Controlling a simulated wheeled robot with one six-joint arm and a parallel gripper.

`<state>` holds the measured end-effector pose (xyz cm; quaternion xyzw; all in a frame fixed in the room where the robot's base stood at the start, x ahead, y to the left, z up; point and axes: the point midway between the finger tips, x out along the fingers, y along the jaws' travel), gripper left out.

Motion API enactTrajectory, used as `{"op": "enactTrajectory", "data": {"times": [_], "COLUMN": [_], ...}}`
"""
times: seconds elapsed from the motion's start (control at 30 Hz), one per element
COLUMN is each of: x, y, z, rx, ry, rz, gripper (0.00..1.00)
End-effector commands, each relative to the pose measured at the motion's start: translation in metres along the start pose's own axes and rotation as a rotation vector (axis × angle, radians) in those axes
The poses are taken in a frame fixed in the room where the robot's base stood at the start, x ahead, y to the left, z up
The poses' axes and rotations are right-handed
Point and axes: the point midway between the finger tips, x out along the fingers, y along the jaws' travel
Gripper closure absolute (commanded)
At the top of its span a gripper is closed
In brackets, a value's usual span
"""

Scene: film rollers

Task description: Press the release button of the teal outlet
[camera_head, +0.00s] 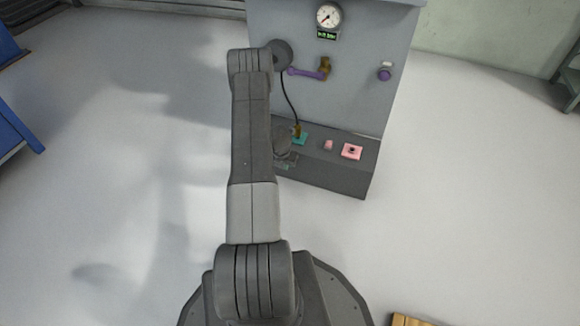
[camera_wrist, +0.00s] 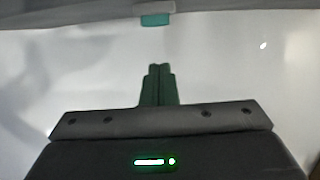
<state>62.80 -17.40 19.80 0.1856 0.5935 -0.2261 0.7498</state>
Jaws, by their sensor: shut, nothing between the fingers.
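The teal outlet (camera_head: 300,139) sits on the dark ledge at the foot of the grey cabinet, partly hidden behind my arm and wrist. A brass fitting (camera_head: 297,130) on a black hose stands at it. Its release button cannot be told apart in the head view. In the wrist view a small teal block (camera_wrist: 155,20) shows at the top edge, and I cannot tell if it is that button. My gripper (camera_wrist: 159,70) is shut and empty, its fingertips apart from the teal block. In the head view my gripper is mostly hidden beside the outlet.
The ledge (camera_head: 335,178) also bears a pink block (camera_head: 328,145) and a pink outlet (camera_head: 352,151). Above are a purple lever (camera_head: 305,73), a purple knob (camera_head: 384,73) and a round gauge (camera_head: 328,15). The floor right of the cabinet is clear.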

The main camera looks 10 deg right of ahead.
Motion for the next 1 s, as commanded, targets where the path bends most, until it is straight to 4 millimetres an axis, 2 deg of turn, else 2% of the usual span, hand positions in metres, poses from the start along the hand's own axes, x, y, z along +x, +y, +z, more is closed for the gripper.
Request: {"op": "enactTrajectory", "data": {"times": [0.03,0.1,0.33,0.5,1.0], "x": [-0.018,-0.032,-0.065,-0.072,-0.071], "y": [0.002,0.002,0.001,0.000,0.000], "z": [0.001,-0.001,-0.003,-0.004,-0.004], "rx": [-0.004,-0.005,-0.003,-0.002,-0.003], "ry": [0.002,0.003,0.004,0.005,0.005], "rz": [-0.002,-0.005,0.000,0.001,0.001], "gripper": [1.00,1.00,1.00,1.00,1.00]}}
